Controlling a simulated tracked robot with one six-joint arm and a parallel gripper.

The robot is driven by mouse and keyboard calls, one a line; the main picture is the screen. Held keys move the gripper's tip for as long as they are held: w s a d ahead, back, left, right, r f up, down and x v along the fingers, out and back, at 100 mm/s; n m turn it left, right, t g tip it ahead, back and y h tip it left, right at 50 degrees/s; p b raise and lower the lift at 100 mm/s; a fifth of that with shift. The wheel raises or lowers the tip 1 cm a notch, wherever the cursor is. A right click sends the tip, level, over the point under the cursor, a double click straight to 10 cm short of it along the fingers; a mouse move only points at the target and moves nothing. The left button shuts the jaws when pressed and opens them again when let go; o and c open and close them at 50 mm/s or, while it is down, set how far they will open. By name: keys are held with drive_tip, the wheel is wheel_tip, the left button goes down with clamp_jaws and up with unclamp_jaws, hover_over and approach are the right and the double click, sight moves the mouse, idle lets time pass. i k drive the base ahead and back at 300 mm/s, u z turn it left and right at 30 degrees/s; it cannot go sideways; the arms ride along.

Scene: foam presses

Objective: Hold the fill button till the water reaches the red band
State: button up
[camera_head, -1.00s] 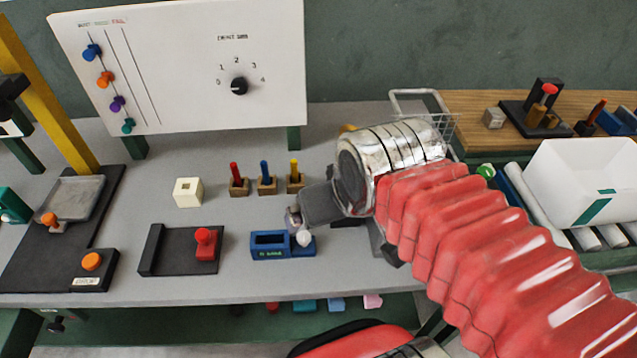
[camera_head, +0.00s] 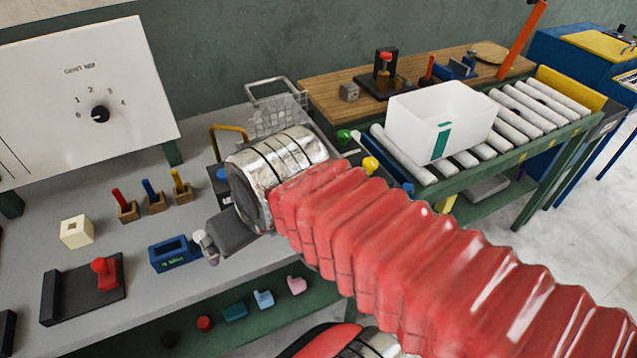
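I cannot make out a fill button, a water vessel or a red band in this view. My gripper (camera_head: 208,246) is at the end of my red-sleeved arm, over the front of the grey bench, just right of a small blue block-like holder (camera_head: 174,254). Its fingers are small and partly hidden by the wrist, so I cannot tell whether they are open or shut. A green knob (camera_head: 344,136) and a yellow knob (camera_head: 370,165) show beyond my arm, near the roller conveyor; what they belong to is partly hidden.
A white panel with a black dial (camera_head: 100,114) stands at the left. On the grey bench (camera_head: 125,235) are a cream block (camera_head: 76,232), several pegs and a red-handled black fixture (camera_head: 104,274). A white bin (camera_head: 440,122) sits on the roller conveyor (camera_head: 540,108). Open floor lies at the right.

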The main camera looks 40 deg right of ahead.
sight(221, 177)
drive_tip(key=z, duration=0.05)
drive_tip(key=k, duration=0.15)
drive_tip(key=z, duration=2.15)
drive_tip(key=k, duration=0.65)
drive_tip(key=u, duration=1)
drive_tip(key=i, duration=1)
